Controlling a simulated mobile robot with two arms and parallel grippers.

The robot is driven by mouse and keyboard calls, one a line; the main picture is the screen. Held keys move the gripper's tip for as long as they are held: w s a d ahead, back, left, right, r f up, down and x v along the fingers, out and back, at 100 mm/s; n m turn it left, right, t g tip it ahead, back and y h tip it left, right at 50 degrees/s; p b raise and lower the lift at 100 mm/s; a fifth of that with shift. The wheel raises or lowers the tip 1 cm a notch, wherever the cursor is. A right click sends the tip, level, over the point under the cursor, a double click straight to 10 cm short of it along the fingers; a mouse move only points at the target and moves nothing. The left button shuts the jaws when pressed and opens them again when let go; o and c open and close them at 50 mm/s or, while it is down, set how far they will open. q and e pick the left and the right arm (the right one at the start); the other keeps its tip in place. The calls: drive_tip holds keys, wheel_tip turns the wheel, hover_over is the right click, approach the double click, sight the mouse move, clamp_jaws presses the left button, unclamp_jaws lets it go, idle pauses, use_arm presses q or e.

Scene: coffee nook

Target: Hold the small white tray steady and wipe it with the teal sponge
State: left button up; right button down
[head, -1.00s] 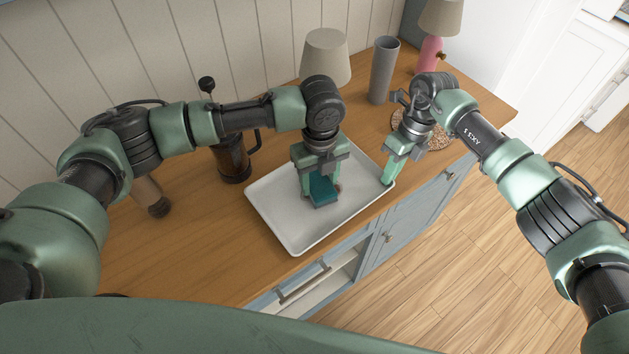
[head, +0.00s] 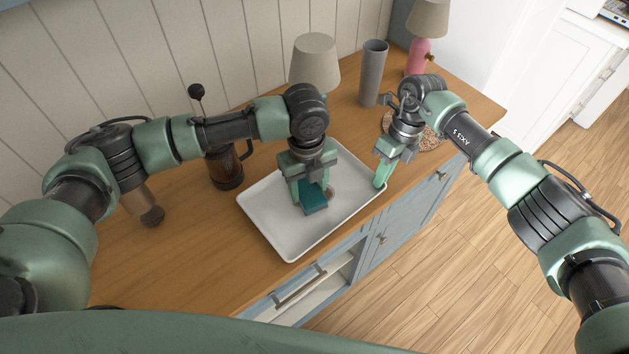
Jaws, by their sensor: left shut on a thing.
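The small white tray (head: 277,238) lies flat on the wooden counter, with a raised rim. My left gripper (head: 311,192) points down over the tray's middle and is shut on the teal sponge (head: 315,208). The sponge is low at the tray floor; its underside is hidden, so I cannot tell how firmly it touches. A small brownish patch (head: 330,191) shows just right of the sponge. My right gripper (head: 381,178) is at the tray's right corner, with its fingertips at the rim. I cannot tell whether its fingers are closed on the rim.
A dark French press (head: 225,168) stands left behind the tray, with a brown-and-grey cylinder (head: 147,208) further left. A cream-shaded lamp (head: 315,62), a grey vase (head: 373,73) and a pink lamp (head: 419,57) stand behind. A woven mat (head: 430,141) lies beyond my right gripper. The front counter edge is close.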

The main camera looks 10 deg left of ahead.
use_arm(q)
drive_tip(key=shift+w+d+f, duration=0.1)
drive_tip(key=shift+f, duration=0.15)
drive_tip(key=shift+w+d+r, duration=0.1)
drive_tip(key=shift+w+d, duration=0.45)
drive_tip(key=shift+w, duration=0.1)
drive_tip(key=shift+c, duration=1.2)
drive_tip(key=shift+w+d+r, duration=0.1)
drive_tip(key=shift+w+d, duration=0.35)
drive_tip(key=shift+w, duration=0.1)
drive_tip(key=shift+s+a, duration=0.25)
drive_tip(key=shift+a, duration=0.1)
drive_tip(key=shift+s+a, duration=0.95)
drive_tip(key=shift+s, duration=0.3)
drive_tip(key=shift+r, duration=0.15)
drive_tip(key=shift+r, duration=2.9)
